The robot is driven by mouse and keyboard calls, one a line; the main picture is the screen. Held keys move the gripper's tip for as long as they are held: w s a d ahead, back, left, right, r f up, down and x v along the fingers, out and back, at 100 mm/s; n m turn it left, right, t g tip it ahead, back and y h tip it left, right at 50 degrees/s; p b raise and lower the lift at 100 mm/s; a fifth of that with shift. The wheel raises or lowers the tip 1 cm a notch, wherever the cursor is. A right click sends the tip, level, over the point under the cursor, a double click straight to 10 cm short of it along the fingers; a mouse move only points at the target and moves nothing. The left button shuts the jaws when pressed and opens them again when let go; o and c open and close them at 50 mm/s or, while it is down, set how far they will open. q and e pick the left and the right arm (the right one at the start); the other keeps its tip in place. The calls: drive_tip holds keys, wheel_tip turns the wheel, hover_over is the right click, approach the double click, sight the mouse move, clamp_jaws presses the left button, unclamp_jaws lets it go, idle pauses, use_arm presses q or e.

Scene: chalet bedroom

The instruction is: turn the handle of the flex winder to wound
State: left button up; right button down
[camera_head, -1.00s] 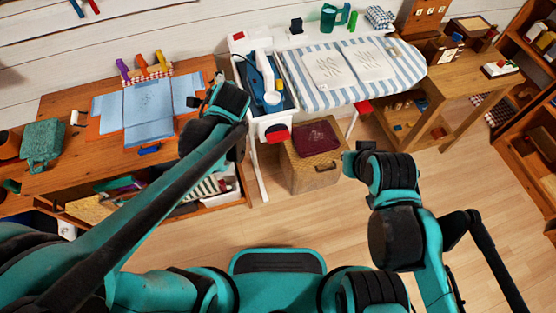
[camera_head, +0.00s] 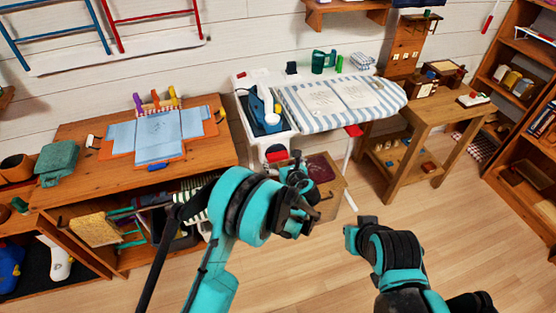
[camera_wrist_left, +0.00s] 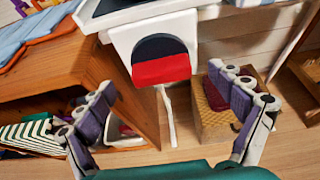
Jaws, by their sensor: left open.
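A white housing with a black round face and a red lower part is at the near end of the ironing board; I take it to be the flex winder (camera_head: 277,153). In the left wrist view the winder (camera_wrist_left: 161,62) is upper centre, its red part facing me. No separate handle can be made out. My left gripper (camera_head: 300,182) is just below and in front of it in the head view. In the left wrist view its fingers (camera_wrist_left: 168,105) are spread wide, empty and apart from the winder. My right gripper (camera_head: 355,234) is lower right, away from the winder; its fingers are unclear.
The striped ironing board (camera_head: 372,112) extends right, with a blue iron (camera_head: 262,105) at its left end. A woven box (camera_head: 328,198) stands below, near my left gripper. A wooden table (camera_head: 75,165) is left. Floor is clear at right.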

sight(278, 155)
use_arm(q)
drive_tip(key=b+x, duration=0.1)
drive_tip(key=x, duration=0.4)
drive_tip(key=shift+c, duration=0.4)
drive_tip(key=c, duration=1)
